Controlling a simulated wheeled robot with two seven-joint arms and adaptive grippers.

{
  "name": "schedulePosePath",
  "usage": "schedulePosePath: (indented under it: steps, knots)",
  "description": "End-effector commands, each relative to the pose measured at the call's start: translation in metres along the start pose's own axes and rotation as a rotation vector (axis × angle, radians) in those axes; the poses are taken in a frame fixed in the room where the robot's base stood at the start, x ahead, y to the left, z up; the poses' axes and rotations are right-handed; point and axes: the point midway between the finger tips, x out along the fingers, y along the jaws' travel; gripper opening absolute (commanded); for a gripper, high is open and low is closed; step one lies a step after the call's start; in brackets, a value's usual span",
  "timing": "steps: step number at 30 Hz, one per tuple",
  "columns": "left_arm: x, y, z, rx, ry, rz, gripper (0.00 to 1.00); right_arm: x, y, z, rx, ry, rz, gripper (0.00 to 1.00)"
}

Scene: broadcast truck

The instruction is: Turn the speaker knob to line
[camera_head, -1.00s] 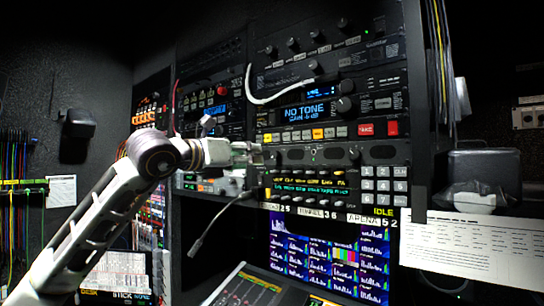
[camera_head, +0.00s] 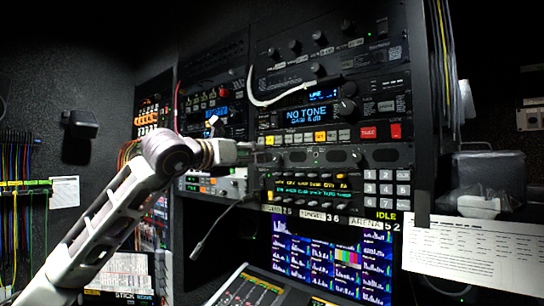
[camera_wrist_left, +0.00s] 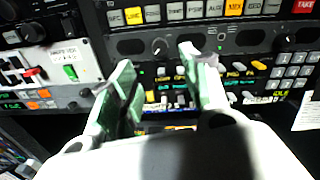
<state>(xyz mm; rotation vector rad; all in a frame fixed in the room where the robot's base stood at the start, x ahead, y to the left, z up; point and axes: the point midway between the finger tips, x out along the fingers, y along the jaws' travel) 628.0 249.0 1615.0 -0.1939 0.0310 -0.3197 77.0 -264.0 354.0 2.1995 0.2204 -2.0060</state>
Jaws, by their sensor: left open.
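The speaker panel (camera_head: 318,156) is a dark rack strip with oval grilles and a small knob near each end. Its left knob (camera_wrist_left: 160,46) shows in the left wrist view just beyond and between my fingertips, with a light pointer mark. The right knob (camera_head: 357,155) stands clear of my arm. I cannot tell from the labels which knob is the speaker's. My left gripper (camera_wrist_left: 160,62) is open, its two green-sided fingers pointing at the panel; I cannot tell whether they touch the knob. In the head view the gripper (camera_head: 255,147) is small and partly hidden by its wrist.
Above is a unit with a blue "NO TONE" display (camera_head: 306,115) and a row of buttons. Below are a lit button panel, a keypad (camera_head: 386,188) and a monitor (camera_head: 330,255).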

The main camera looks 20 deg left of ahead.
Motion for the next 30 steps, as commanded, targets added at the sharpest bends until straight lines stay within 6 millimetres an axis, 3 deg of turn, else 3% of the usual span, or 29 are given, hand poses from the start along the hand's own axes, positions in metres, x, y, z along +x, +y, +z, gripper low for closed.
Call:
schedulePosePath:
  steps: [18, 30]
  knots:
    - [0.077, 0.000, 0.003, 0.000, 0.001, 0.000, 0.47, -0.031, 0.000, -0.003, 0.000, 0.000, 0.000, 0.00]
    - [0.106, 0.000, 0.002, 0.000, 0.000, 0.001, 0.47, -0.042, 0.001, -0.004, 0.000, 0.000, 0.000, 0.00]
